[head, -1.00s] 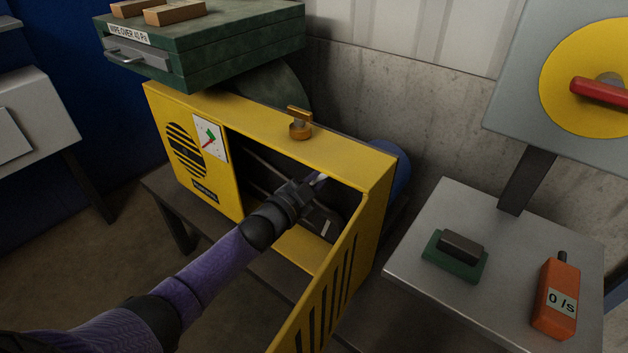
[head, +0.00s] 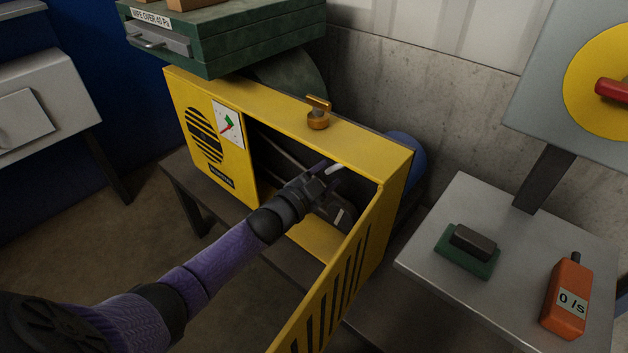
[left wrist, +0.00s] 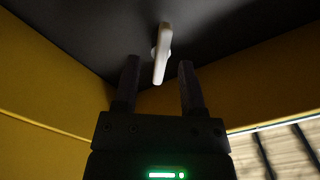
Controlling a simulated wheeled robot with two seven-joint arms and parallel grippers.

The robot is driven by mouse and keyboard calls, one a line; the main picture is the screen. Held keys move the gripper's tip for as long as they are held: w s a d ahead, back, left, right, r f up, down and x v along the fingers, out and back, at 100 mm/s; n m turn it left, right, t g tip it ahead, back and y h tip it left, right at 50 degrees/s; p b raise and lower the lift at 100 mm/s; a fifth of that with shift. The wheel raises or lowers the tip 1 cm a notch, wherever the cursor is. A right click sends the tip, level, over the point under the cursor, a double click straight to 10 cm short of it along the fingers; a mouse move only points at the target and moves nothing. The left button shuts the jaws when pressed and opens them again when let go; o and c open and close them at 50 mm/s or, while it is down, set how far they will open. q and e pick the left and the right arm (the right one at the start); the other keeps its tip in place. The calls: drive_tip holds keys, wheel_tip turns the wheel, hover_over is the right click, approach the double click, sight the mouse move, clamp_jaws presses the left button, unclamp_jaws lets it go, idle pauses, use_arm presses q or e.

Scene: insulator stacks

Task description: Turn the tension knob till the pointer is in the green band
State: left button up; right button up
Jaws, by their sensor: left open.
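The yellow machine (head: 285,118) stands with its front door open. A white gauge (head: 237,136) on its front has a red pointer and a green band; the pointer appears to lie below the green, though it is small. My left gripper (head: 328,171) is inside the opening, open. In the left wrist view, a pale bar-shaped knob (left wrist: 162,52) projects from a dark surface, and the open left gripper (left wrist: 158,64) has one finger on each side of it in the picture. Contact cannot be told. A brass knob (head: 318,120) sits on the machine's top. My right gripper is out of view.
The open slotted door (head: 335,285) stands close to my left forearm. A grey table (head: 510,285) at right holds a green-based block (head: 468,250) and an orange device (head: 566,297).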

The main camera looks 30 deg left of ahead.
use_arm(q)
drive_tip(key=s+a+p, duration=0.1)
drive_tip(key=s+p, duration=0.2)
drive_tip(key=s, duration=0.5)
